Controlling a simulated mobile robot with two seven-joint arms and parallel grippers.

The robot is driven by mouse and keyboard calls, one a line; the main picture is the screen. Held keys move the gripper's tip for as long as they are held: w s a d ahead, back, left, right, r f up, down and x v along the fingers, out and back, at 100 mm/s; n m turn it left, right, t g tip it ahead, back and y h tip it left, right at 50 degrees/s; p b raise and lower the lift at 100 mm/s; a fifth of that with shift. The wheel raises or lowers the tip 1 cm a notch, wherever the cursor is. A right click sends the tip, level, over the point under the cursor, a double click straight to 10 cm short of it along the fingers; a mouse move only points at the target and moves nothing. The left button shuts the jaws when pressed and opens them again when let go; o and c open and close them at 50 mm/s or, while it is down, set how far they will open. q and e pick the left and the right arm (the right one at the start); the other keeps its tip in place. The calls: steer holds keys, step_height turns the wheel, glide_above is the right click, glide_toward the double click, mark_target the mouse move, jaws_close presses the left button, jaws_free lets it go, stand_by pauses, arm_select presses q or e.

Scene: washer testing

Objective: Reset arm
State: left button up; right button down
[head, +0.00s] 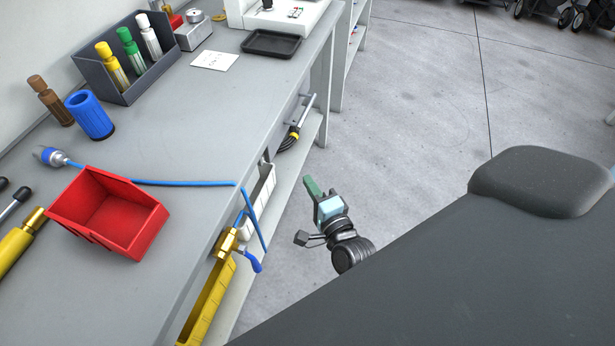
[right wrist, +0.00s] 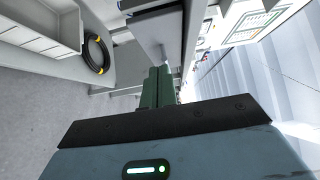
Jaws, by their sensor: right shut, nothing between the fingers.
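My right gripper (head: 312,188) is beside the workbench (head: 215,135), over the floor and apart from the bench's front edge in the head view. Its green fingers are together and hold nothing. In the right wrist view the shut fingers (right wrist: 158,86) point away from the camera, below the underside of a grey bench part (right wrist: 155,30). My left gripper is not in either view.
A red bin (head: 108,212), a blue cup (head: 90,115), a marker holder (head: 150,75) and a black tray (head: 271,43) are on the bench. A blue hose (head: 185,183) hangs over the front edge near a brass valve (head: 228,243). Open floor (head: 420,100) lies right of the bench.

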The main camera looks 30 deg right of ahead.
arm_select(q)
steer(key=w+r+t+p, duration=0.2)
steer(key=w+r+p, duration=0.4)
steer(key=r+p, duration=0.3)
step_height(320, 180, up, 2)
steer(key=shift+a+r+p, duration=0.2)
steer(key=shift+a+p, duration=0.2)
arm_select(e)
steer(key=s+a+f+n+g+y, duration=0.1)
steer(key=s+n+g, duration=0.3)
steer(key=s+n, duration=0.6)
steer(key=s+a+f+n+g+y, duration=0.1)
steer(key=s+n+g, duration=0.4)
steer(key=s+n, duration=0.6)
steer(key=s+a+y, duration=0.1)
steer(key=s+a, duration=0.1)
steer(key=s, duration=0.8)
steer(key=shift+s+f+y, duration=0.25)
steer(key=shift+f+y, duration=0.05)
